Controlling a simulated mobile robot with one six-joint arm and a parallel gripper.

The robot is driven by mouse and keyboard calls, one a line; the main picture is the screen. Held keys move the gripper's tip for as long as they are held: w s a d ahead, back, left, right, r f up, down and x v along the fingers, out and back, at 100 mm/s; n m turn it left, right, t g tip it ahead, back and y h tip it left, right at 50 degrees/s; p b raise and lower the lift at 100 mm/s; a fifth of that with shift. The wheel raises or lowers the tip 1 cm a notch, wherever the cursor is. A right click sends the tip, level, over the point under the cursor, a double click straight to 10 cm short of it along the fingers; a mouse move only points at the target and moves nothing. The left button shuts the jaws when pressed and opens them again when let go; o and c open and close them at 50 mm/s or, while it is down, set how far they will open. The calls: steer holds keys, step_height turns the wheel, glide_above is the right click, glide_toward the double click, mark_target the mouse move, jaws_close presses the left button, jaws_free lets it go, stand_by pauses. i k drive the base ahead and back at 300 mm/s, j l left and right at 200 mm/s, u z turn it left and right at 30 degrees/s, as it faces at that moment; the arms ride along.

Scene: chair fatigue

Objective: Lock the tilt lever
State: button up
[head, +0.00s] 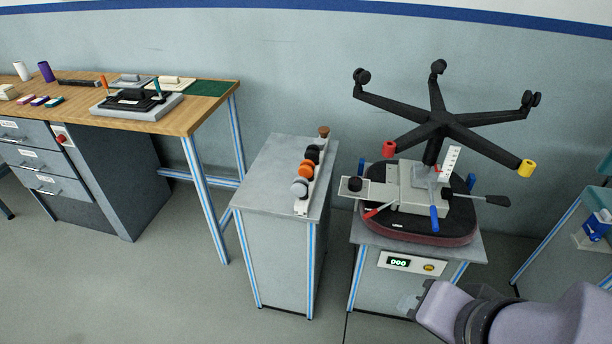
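An upside-down chair base with black star legs (437,124) stands on a grey mechanism block (413,190) over a dark round seat (400,228). Several levers show on the mechanism: a black paddle lever (492,200) pointing right, a blue lever (434,218) hanging down in front, and a red lever (376,211) at the lower left. No readable label shows which is the tilt lever.
The test stand (373,285) has a display reading 000 and a yellow button (429,267). A grey cabinet (275,240) with a rack of knobs (305,170) stands left of it. A wooden workbench (205,97) is farther left. A blue-legged table (548,240) is at right. Floor at lower left is clear.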

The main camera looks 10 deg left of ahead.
mark_target(380, 208)
steer(key=i+j, duration=0.15)
steer(key=i, duration=0.3)
steer(key=i+j, duration=0.15)
steer(key=i, duration=0.3)
steer(key=i+l, duration=0.3)
steer(key=i, duration=0.15)
steer(key=u, duration=0.05)
